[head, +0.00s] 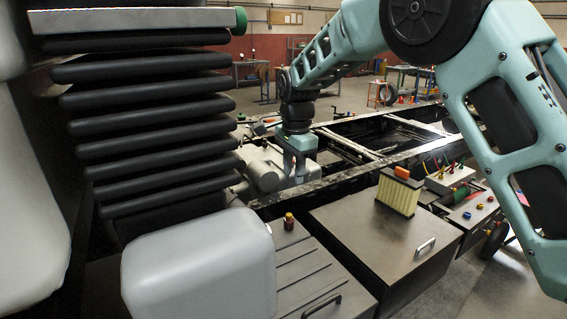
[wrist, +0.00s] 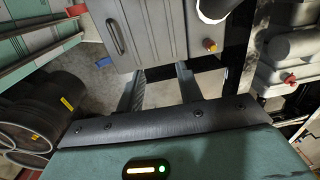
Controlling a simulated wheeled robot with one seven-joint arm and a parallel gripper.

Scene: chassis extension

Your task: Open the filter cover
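A grey ribbed cover (head: 287,262) with a dark handle (head: 322,305) lies at the bottom middle of the head view; it looks like the filter cover and appears shut. A red and yellow knob (head: 289,222) stands at its far corner. In the wrist view the ribbed cover (wrist: 160,30) is at the top, with its handle (wrist: 116,37) at left and the knob (wrist: 209,46) at right. My gripper (head: 298,178) hangs beyond the cover in the head view. In the wrist view my gripper (wrist: 160,72) is open and empty, its fingers apart.
A pleated yellow filter with an orange tab (head: 400,193) stands on a dark box (head: 365,240) right of the cover. A panel with coloured buttons (head: 470,210) is farther right. The chassis frame (head: 370,165) lies behind. Black barrels (wrist: 40,115) show at left in the wrist view.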

